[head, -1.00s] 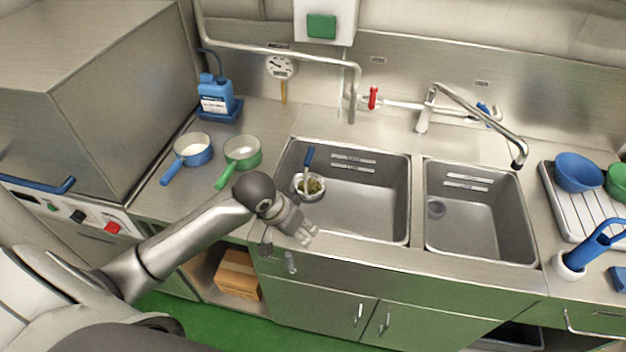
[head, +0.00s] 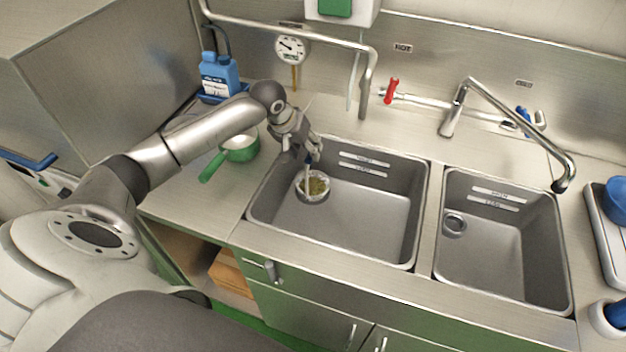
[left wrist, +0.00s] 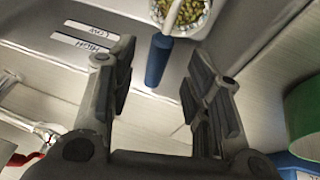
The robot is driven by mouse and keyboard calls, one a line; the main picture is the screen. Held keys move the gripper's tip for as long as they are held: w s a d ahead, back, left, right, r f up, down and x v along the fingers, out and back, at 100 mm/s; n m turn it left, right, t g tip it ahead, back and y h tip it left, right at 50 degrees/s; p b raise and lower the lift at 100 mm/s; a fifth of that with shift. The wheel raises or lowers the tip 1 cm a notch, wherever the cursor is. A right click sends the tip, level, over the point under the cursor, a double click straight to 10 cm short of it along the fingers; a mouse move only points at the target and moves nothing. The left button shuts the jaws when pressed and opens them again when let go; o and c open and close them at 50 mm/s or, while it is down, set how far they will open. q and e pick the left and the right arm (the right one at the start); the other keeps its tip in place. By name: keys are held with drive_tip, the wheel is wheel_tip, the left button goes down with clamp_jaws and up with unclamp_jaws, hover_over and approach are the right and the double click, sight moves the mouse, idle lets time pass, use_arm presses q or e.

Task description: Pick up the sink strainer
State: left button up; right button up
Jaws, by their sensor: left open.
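The sink strainer (head: 316,187) is a round, light-rimmed cup full of yellow-green bits. It stands in the left basin (head: 368,228), near its left side, with its shaft rising toward my left gripper (head: 306,152). In the left wrist view the strainer's cup (left wrist: 181,12) is at the top, and its blue handle (left wrist: 157,62) points down into the gap between my fingers. The left gripper is open, with the handle closer to the left finger and visible room on the right. In the head view the fingers partly hide the handle. My right gripper is not seen.
The gauge (head: 291,48), the pipe (head: 368,82) and the red-handled tap (head: 391,91) are behind. The right basin (head: 500,250) is empty. The rest of the left basin is clear.

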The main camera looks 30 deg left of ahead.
use_arm(q)
drive_tip(key=shift+w+f, duration=0.15)
drive_tip(key=shift+f, duration=0.05)
drive_tip(key=shift+w+d+f+p, duration=0.1)
drive_tip(key=shift+w+f+p, duration=0.3)
drive_tip(key=shift+f, duration=0.2)
drive_tip(key=x, duration=0.3)
drive_tip(key=shift+w, duration=0.1)
drive_tip(key=shift+w+f+p, duration=0.1)
drive_tip(key=shift+f+p, duration=0.15)
drive_tip(key=shift+p, duration=0.05)
drive_tip(key=c, duration=0.6)
clamp_jaws()
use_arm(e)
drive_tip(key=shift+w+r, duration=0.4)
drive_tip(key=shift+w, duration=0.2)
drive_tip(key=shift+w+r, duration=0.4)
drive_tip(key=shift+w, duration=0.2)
